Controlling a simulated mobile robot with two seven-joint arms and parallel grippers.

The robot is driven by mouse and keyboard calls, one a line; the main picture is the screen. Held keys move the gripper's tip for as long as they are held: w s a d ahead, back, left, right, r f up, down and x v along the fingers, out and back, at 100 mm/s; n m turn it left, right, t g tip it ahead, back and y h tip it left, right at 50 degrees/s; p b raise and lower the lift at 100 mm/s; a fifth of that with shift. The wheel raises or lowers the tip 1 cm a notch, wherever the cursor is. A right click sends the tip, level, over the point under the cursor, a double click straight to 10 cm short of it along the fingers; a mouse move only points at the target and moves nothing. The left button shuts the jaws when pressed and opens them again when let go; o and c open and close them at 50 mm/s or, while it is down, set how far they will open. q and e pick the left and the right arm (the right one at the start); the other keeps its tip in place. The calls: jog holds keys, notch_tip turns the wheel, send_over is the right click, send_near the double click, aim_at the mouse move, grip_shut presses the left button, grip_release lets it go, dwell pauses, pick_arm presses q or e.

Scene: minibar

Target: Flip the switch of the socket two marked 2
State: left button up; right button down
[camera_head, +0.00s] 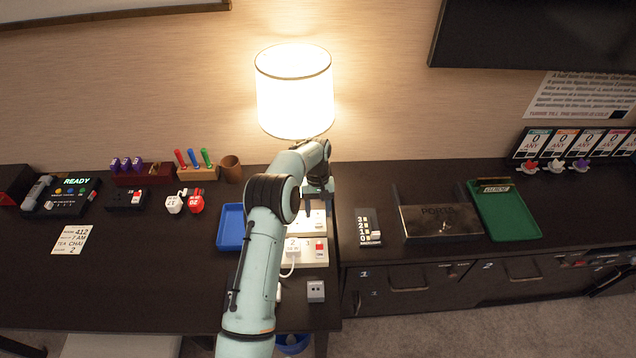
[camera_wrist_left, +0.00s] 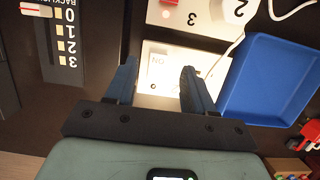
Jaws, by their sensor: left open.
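My arm hides part of both panels in the head view.
A blue tray (camera_head: 230,228) stands left of the panels. A white cord (camera_wrist_left: 292,12) runs from socket 2. A lit lamp (camera_head: 295,92) stands behind my arm. A black slider panel (camera_head: 368,228) and a dark box (camera_head: 440,222) are to the right.

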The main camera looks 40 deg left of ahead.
aim_at(318, 222)
pick_arm(q)
notch_tip(318, 222, up, 16)
jog(key=shift+f, duration=0.25)
jog(key=shift+d+f, duration=0.1)
dwell(0.5)
